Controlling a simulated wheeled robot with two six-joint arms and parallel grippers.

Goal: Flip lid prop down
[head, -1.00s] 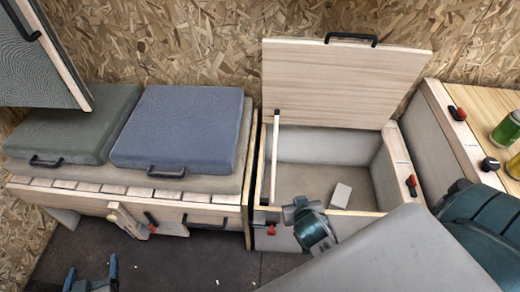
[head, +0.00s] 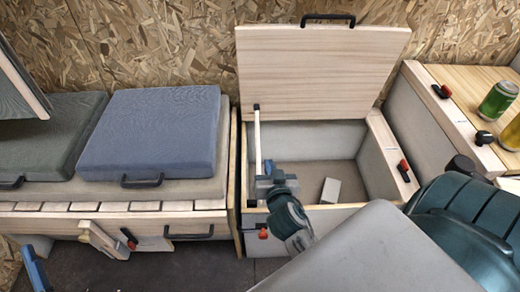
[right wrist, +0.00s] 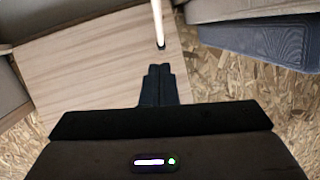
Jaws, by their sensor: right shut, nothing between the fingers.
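The lid (head: 318,65) of the wooden box stands raised against the wall, with a black handle on its top edge. The lid prop (head: 257,140) is a thin pale stick, upright along the box's left side, its black upper end at the lid. My right gripper (head: 268,185) is shut and empty beside the prop's lower part; contact cannot be told. In the right wrist view, its closed fingertips (right wrist: 160,68) point at the prop (right wrist: 157,20), whose dark end meets the lid (right wrist: 100,65). Only a blue part of my left gripper (head: 36,270) shows at the lower left edge.
A small pale block (head: 330,190) lies inside the open box (head: 378,150). A bench with a blue cushion (head: 150,135) stands to the left. A wooden counter (head: 460,95) with a green can (head: 498,99) is at the right. Red latches (head: 404,170) sit on the box.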

